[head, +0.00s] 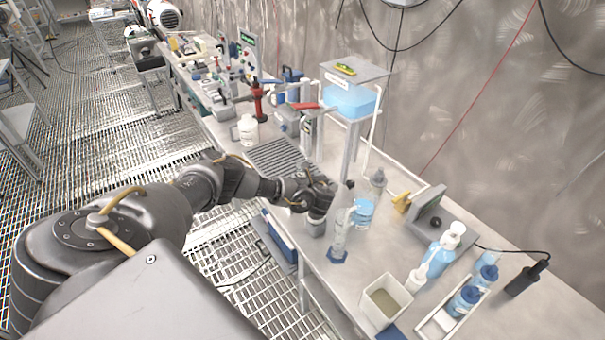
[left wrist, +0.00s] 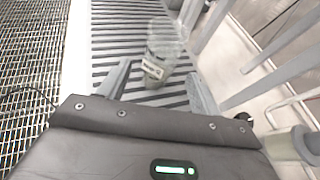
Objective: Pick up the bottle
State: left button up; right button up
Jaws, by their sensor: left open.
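In the left wrist view a clear, see-through bottle (left wrist: 160,52) with a pale label shows against a dark ribbed mat, ahead of my left gripper (left wrist: 158,80). The two fingers are spread, one on each side of the bottle's lower end in the picture, with nothing visibly clamped. In the head view my left gripper (head: 320,184) is over the bench near the mat's near end, its fingers hard to make out. A whitish labelled bottle (head: 248,131) stands by the mat's far left corner; I cannot tell if it is the same bottle. My right gripper is out of view.
The ribbed mat (head: 272,158) lies on the bench. A measuring cylinder (head: 340,236), beaker (head: 363,212), scale and wash bottles are near my gripper. Grated floor lies left of the bench.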

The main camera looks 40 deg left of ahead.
aim_at(304, 174)
pick_arm(q)
jog(key=shift+w+a+f+p, duration=0.1)
jog(key=shift+w+a+p, duration=0.25)
jog(key=shift+a, duration=0.15)
jog(key=shift+x, duration=2.1)
jog(key=c, duration=1.2)
jog(key=shift+o, duration=0.2)
